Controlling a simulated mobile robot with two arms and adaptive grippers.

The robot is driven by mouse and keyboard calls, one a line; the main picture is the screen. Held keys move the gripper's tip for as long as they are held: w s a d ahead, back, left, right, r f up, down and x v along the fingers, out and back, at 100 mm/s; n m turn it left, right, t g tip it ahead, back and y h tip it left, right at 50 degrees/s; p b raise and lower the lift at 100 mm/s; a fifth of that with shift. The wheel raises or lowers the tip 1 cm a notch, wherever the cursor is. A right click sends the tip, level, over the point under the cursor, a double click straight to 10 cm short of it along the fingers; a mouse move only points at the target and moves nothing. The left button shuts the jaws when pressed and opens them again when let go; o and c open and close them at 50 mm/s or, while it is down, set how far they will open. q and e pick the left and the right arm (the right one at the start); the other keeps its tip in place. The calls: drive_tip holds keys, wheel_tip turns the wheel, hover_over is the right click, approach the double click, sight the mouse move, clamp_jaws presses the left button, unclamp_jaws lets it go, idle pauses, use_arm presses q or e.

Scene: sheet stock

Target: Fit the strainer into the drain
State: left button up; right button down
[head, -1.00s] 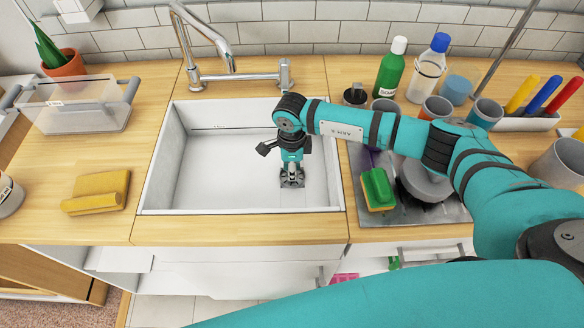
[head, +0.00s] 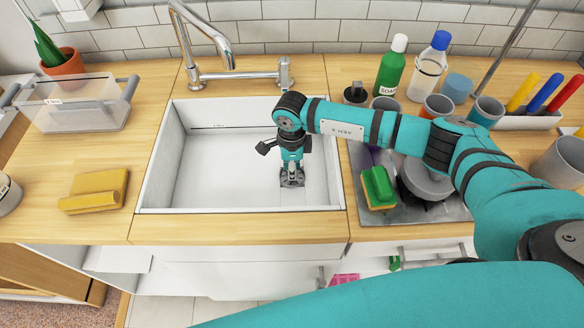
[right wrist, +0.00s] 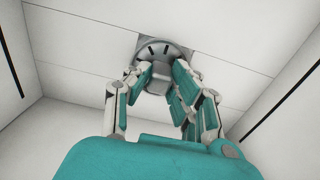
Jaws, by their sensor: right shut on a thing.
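The white sink basin (head: 215,165) is set in the wooden counter. My right arm reaches in from the right, and its gripper (head: 292,172) points down near the basin floor, right of the middle. In the right wrist view the gripper (right wrist: 157,78) is shut on the grey knob of the strainer (right wrist: 178,50), a round metal piece with dark slots. The strainer is at the grey drain plate (right wrist: 193,58) in the floor. The fingers hide much of both, so I cannot tell whether the strainer is seated. My left gripper is not in view.
The faucet (head: 232,75) stands behind the basin. A green sponge (head: 378,187) and dishes lie on the drainboard (head: 455,212) at right. A yellow cloth (head: 95,192) and a clear bin (head: 85,112) are at left. The basin's left half is empty.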

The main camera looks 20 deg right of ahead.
drive_tip(key=shift+s+f, duration=0.2)
drive_tip(key=shift+f, duration=0.1)
drive_tip(key=c, duration=1.4)
unclamp_jaws()
drive_tip(key=o, duration=0.8)
drive_tip(key=shift+w+r, duration=0.15)
drive_tip(key=shift+w, duration=0.05)
drive_tip(key=shift+r, duration=0.1)
drive_tip(key=shift+r+p, duration=2.1)
drive_tip(key=shift+r, duration=1.35)
